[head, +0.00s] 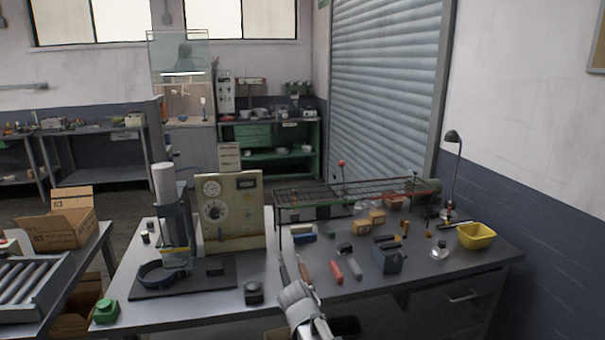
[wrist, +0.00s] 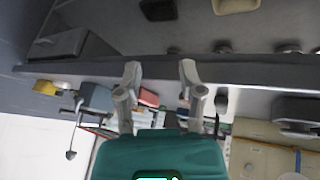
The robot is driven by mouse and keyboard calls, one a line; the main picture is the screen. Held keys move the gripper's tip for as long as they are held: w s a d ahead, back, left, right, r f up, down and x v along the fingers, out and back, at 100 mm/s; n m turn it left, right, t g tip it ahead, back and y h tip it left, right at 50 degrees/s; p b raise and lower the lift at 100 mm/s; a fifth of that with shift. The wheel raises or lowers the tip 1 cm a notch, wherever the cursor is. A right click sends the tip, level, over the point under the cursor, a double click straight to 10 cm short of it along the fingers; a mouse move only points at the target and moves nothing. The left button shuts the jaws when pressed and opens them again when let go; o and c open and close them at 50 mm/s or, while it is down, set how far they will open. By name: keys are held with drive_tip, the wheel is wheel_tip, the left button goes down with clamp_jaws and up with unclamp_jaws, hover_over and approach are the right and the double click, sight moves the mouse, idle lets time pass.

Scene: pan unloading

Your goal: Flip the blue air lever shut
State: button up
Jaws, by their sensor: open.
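I cannot make out a blue air lever for certain in either view. In the head view a tall stand with a pale cylinder (head: 163,184) and a dark blue ring (head: 158,273) stands on a dark base plate at the left of the bench. In the head view, part of my arm shows at the bottom centre.
A gauge panel (head: 230,215) stands behind the stand. A green button box (head: 106,311) sits at the left front corner.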

drive_tip(key=s+d+f+g+y, duration=0.1)
drive_tip(key=s+d+g, duration=0.1)
drive_tip(key=s+d, duration=0.4)
drive_tip(key=s+d+f+n+g+y, duration=0.1)
drive_tip(key=s+d+g+y, duration=0.1)
drive_tip(key=s+d, duration=0.5)
drive_tip(key=shift+d+f+g, duration=0.2)
drive_tip(key=shift+d+g, duration=0.15)
drive_tip(key=shift+g, duration=0.25)
idle(0.4)
drive_tip(key=shift+s, duration=0.1)
